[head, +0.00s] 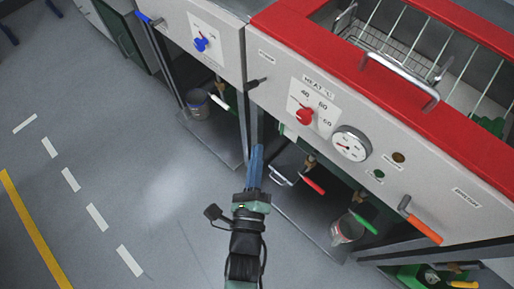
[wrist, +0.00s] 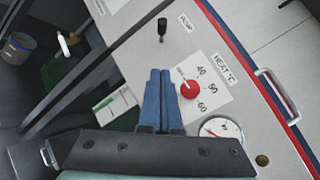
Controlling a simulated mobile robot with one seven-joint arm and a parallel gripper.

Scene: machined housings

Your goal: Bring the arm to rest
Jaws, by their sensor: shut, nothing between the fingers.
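My gripper (head: 255,165) is in front of the grey machine with the red rim, in the lower middle of the head view. Its two blue fingers lie together with nothing between them. In the wrist view the shut fingers (wrist: 160,85) point at the panel (wrist: 228,85), just left of the red heat knob (wrist: 189,90). The red heat knob also shows in the head view (head: 304,116), above and right of the fingertips. I cannot tell the exact gap between fingers and panel.
The red-rimmed tank (head: 290,20) holds a wire basket (head: 405,70). A round gauge (head: 350,144) sits right of the knob. Valve handles, red (head: 313,185), green (head: 364,222) and orange (head: 425,230), stick out below. A tin (head: 346,229) stands underneath. Open floor (head: 130,180) lies to the left.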

